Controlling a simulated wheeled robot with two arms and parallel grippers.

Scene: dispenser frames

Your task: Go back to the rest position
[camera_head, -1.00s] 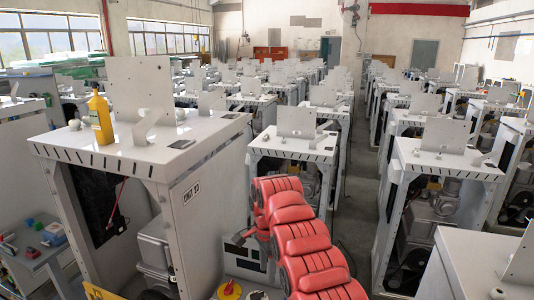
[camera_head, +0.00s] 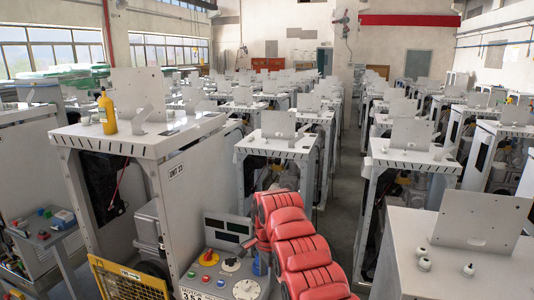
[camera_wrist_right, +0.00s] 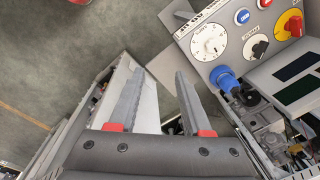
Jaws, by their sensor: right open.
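My right gripper (camera_wrist_right: 159,74) shows in the right wrist view with its two grey fingers apart and nothing between them. Its fingertips point over the grey floor, beside a panel with a white dial (camera_wrist_right: 208,42). In the head view my red, padded right arm reaches up from the bottom right of centre, next to a control panel (camera_head: 218,284) on the front of a grey cabinet. The gripper's fingers cannot be made out there. My left gripper is in neither view.
A grey cabinet (camera_head: 200,185) stands left of my arm, with a yellow bottle (camera_head: 107,113) on top. A yellow mesh guard (camera_head: 128,279) is at its foot. Another cabinet (camera_head: 460,265) with small white knobs is at right. Rows of similar cabinets fill the hall; an aisle (camera_head: 345,205) runs between.

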